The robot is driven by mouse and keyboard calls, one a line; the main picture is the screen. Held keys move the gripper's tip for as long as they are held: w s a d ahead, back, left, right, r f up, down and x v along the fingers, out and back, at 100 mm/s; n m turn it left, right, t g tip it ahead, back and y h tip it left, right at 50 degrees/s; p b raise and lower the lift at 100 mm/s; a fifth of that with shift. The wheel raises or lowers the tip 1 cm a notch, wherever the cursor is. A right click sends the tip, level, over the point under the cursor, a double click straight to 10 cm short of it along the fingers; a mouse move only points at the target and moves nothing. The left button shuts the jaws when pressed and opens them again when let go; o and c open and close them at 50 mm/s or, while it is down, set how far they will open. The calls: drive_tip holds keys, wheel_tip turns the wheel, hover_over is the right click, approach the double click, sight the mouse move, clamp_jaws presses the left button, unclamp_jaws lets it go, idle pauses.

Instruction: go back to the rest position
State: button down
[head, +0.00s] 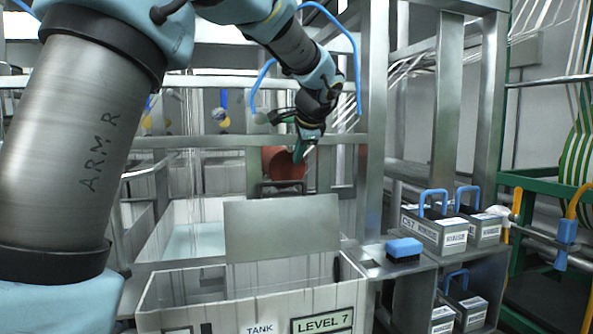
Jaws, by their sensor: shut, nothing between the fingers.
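My gripper (299,152) shows in the head view at the end of my arm, right of the middle. It points down and is shut, with nothing seen held in it. It is up in the air, above the grey plate and in front of a dark red rounded thing (284,165). My arm comes in from the left and spans the top of the view.
A white tank (245,296) labelled LEVEL 7 stands below, with a grey plate (282,224) upright behind its front. A blue brush (404,250) lies on a metal shelf at right, near grey boxes (436,232) with blue handles. Metal posts (376,130) stand close right of my gripper.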

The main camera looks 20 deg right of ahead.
wheel_tip(320, 180, up, 5)
drive_tip(key=s, duration=0.2)
drive_tip(key=a+f+n+g+y, duration=0.1)
drive_tip(key=a+f+n+g, duration=0.45)
drive_tip(key=a+f, duration=1.25)
drive_tip(key=s+a+f+n+g, duration=0.2)
drive_tip(key=s+a+f+n, duration=1)
drive_tip(key=s+a+f, duration=0.3)
drive_tip(key=a+b, duration=0.1)
drive_tip(key=a, duration=0.2)
drive_tip(key=shift+s+a+n, duration=0.35)
drive_tip(key=shift+s, duration=0.05)
